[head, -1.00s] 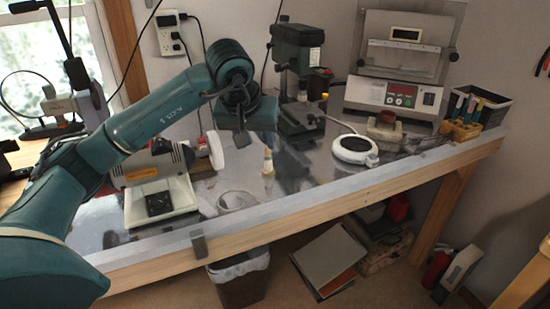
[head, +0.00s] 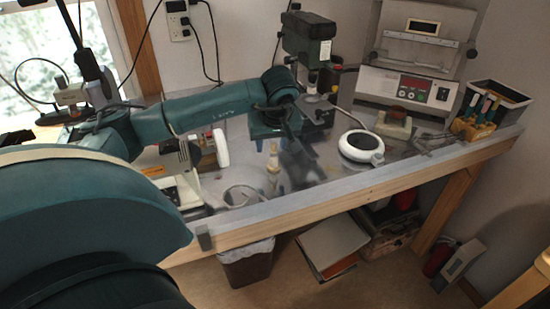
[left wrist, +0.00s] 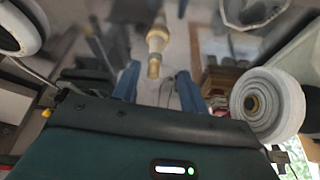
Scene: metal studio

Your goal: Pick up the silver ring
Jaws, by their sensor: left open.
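A round silver-grey rim (head: 240,195) lies on the bench near its front edge; it also shows at the top of the left wrist view (left wrist: 252,22). I cannot tell for sure that it is the silver ring, and no smaller ring can be made out. A pale tapered peg (head: 272,160) stands just behind and right of it. My left gripper (head: 266,146) points down over the bench, close behind the peg. In the left wrist view its two blue fingers (left wrist: 158,88) are apart with nothing held between them, and the peg (left wrist: 157,42) shows beyond them.
A white round device (head: 362,147) and a drill press (head: 308,45) stand right of my gripper. A polishing machine with a white wheel (head: 221,147) is at left. A control box (head: 415,90) and a tool block (head: 478,125) are farther right. Bare metal lies between.

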